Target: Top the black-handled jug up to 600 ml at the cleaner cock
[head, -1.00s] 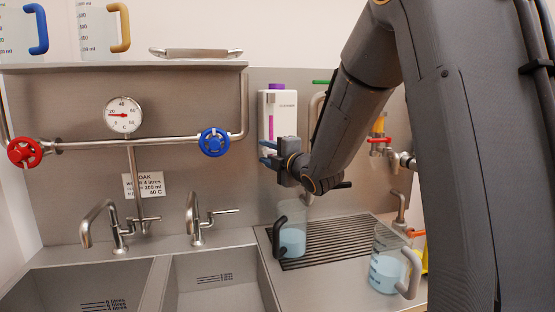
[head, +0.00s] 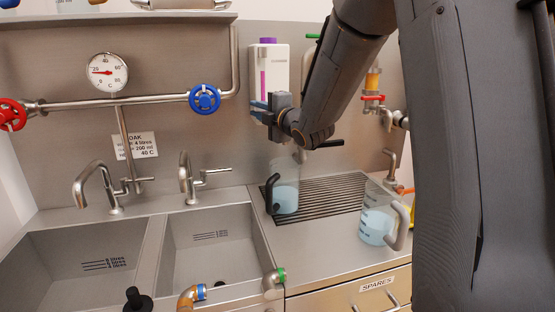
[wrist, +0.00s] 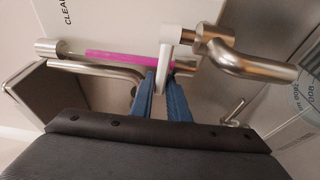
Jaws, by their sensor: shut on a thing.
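The black-handled jug (head: 285,199) stands upright on the ribbed drain grate, below the cleaner dispenser, with pale blue liquid in its lower part; I cannot read its level. Part of a clear jug with markings shows at the right of the wrist view (wrist: 305,92). The cleaner dispenser (head: 273,65) is a white wall box with a purple cap and purple sight strip. My gripper (head: 262,107) is at its lower front. In the wrist view, its blue fingers (wrist: 164,78) are shut on the pale lever (wrist: 168,52) of the cock, beside the metal spout (wrist: 255,66).
A grey-handled jug (head: 377,224) with pale blue liquid stands right of the grate (head: 325,205). Two sinks (head: 80,265) with taps lie left. A blue valve wheel (head: 204,98) and a thermometer (head: 107,72) are on the wall pipework. My arm covers the right side.

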